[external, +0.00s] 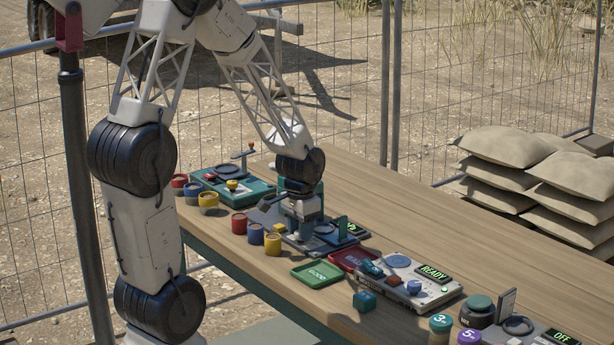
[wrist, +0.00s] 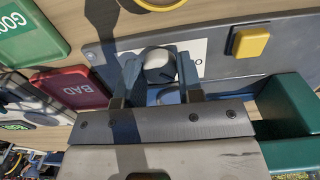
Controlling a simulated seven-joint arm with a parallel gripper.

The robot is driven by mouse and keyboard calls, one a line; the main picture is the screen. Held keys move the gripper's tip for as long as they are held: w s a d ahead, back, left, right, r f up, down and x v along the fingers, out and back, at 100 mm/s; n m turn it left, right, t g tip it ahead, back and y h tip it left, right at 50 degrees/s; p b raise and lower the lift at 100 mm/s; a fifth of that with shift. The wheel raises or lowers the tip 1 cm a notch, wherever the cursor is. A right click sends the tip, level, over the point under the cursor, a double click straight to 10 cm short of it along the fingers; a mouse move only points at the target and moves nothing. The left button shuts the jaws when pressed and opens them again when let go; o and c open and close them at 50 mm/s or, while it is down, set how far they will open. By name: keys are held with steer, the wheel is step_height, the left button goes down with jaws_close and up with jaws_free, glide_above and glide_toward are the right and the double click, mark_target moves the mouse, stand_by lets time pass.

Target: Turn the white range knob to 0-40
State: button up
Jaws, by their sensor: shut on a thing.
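The white range knob (wrist: 157,64) sits on a grey panel (wrist: 222,78) in the wrist view. My gripper (wrist: 158,72) is shut on it, with one finger on each side. A white label strip (wrist: 198,60) shows behind the knob. Most of its print is hidden by the fingers, so I cannot read the knob's setting. In the external view my gripper (external: 302,228) is down at the grey device on the table, and the knob is hidden there.
A yellow button (wrist: 251,41) is right of the knob, and a dark green block (wrist: 295,105) is close to my gripper's right side. The green GOOD tray (external: 317,272) and the red BAD tray (external: 352,258) lie nearby. Red, blue and yellow cups (external: 255,234) stand left.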

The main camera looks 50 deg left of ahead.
steer(key=m, duration=0.5)
stand_by(0.5)
steer(key=o, duration=0.9)
steer(key=shift+r, duration=0.1)
steer(key=shift+r, duration=3.85)
